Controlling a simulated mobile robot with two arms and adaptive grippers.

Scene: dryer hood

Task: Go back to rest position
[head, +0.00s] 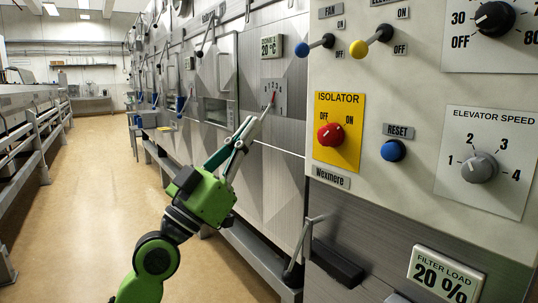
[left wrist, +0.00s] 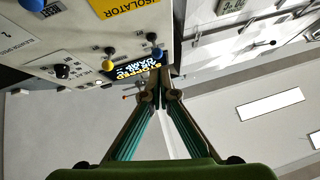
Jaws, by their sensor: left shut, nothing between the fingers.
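In the left wrist view the closed fingertips (left wrist: 158,78) overlap a black display with yellow text (left wrist: 138,69). My right gripper is not in view.
The near cabinet carries a yellow isolator plate (head: 352,112) with a red knob, a blue reset button (head: 393,151) and an elevator speed dial (head: 479,168). A grey lever (head: 301,247) sticks out below. Open floor (head: 95,190) runs left, beside a metal railing (head: 45,135).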

